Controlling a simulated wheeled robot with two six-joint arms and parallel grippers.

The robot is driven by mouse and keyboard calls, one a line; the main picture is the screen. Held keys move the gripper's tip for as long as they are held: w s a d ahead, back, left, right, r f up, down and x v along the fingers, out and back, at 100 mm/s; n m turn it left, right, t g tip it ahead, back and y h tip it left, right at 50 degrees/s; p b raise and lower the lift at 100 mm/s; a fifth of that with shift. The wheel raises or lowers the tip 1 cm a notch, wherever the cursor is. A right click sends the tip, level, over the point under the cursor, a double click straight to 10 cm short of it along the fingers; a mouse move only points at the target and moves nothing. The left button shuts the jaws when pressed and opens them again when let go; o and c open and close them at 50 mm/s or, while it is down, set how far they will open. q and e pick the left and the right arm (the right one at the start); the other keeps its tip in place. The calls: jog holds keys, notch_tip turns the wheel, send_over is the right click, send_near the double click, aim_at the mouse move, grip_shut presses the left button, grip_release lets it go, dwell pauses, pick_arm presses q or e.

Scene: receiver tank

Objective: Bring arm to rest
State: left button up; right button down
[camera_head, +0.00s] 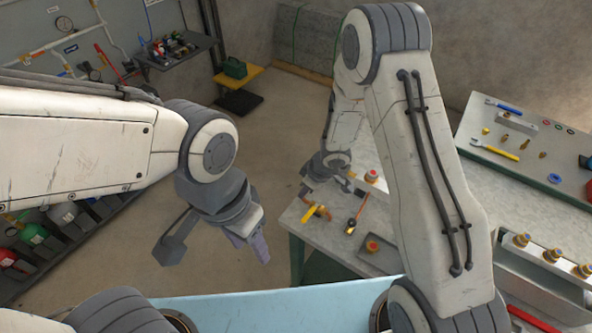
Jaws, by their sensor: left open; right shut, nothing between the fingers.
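My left arm comes in from the left, and its gripper (252,248) hangs over the open floor, pointing down. It holds nothing that I can see. My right arm rises from the lower right, bends at the top and reaches down toward the grey workbench (312,238). My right gripper (307,190) is small in the picture, near the bench's left edge, partly hidden by its own wrist. It is shut and empty. A yellow-handled part (318,212) lies on the bench just below it.
A small tray with a round fitting (372,246) sits on the bench near my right arm. A second table (545,150) at right carries wrenches and fittings. A valve block (540,255) stands at lower right. Gas bottles (35,235) line the left. Floor between is clear.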

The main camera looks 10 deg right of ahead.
jog(key=shift+r, duration=0.1)
jog(key=s+r+m+t+h+b, duration=0.2)
jog(key=s+r+h+b, duration=0.15)
jog(key=r+b, duration=0.45)
jog(key=s+a+r+g+b, duration=0.1)
jog(key=s+b, duration=0.1)
jog(key=s, duration=0.5)
jog(key=s+a+g+y+b, duration=0.1)
jog(key=s+g+b, duration=0.1)
jog(key=s, duration=0.6)
jog(key=s+a+r+g+b, duration=0.1)
jog(key=s, duration=0.7)
jog(key=shift+r+m+b, duration=0.3)
jog(key=shift+m+b, duration=0.1)
jog(key=shift+y, duration=0.25)
